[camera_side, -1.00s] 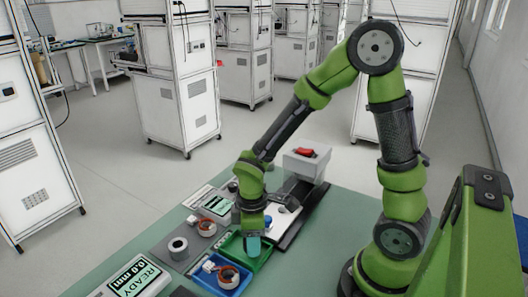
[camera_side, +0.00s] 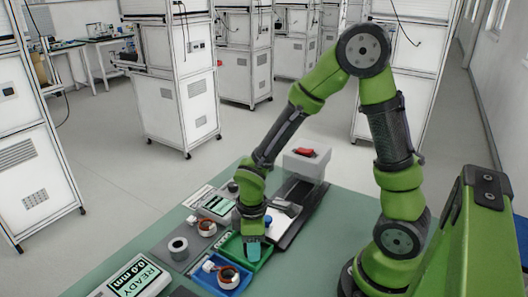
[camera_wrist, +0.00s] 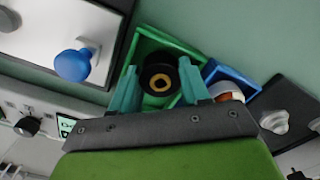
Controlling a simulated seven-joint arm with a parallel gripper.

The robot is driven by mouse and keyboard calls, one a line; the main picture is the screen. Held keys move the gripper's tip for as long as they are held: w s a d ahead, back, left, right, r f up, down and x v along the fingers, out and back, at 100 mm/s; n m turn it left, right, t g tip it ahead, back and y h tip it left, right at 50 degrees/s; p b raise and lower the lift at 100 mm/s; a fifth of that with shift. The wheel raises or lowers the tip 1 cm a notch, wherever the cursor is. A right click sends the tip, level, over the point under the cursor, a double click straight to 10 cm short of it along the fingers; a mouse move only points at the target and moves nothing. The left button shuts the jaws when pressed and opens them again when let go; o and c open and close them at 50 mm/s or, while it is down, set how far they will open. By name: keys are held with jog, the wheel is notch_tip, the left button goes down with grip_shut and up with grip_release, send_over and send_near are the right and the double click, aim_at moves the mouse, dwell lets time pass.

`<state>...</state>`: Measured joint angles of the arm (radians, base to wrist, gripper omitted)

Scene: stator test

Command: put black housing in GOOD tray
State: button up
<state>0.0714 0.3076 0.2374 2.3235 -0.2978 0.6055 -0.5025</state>
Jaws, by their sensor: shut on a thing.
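The black housing (camera_wrist: 158,80) is a dark round part with a brass-coloured ring at its centre in the wrist view. It sits between the teal fingers of my gripper (camera_wrist: 159,90), which is shut on it. The green tray (camera_wrist: 150,43) lies around and beneath the housing; its walls show on both sides. In the side view my gripper (camera_side: 253,248) points down with its fingertips in the green tray (camera_side: 234,247). The housing is hidden there by the fingers. I cannot tell whether the housing touches the tray floor.
A blue tray (camera_side: 236,290) holding a copper-wound part (camera_side: 228,275) stands next to the green tray. A grey ring part (camera_side: 178,246) sits on a dark plate. A fixture with a blue knob (camera_wrist: 73,64) is on the other side. A READY display (camera_side: 135,276) stands at the front.

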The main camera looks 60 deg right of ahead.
jog(key=shift+f, duration=0.15)
jog(key=o, duration=1.1)
jog(key=shift+o, duration=0.2)
notch_tip(320, 180, up, 17)
jog(key=s+r+m+t, duration=0.2)
jog(key=m, duration=0.1)
jog(key=s+r+m+t+y, duration=0.1)
jog(key=r+m+t, duration=0.1)
jog(key=m, duration=0.2)
jog(key=s+d+r+m+t+y, duration=0.1)
jog(key=s+r+m+t, duration=0.1)
jog(key=m+t, duration=0.1)
jog(key=shift+s+m, duration=0.35)
jog(key=shift+m, duration=0.25)
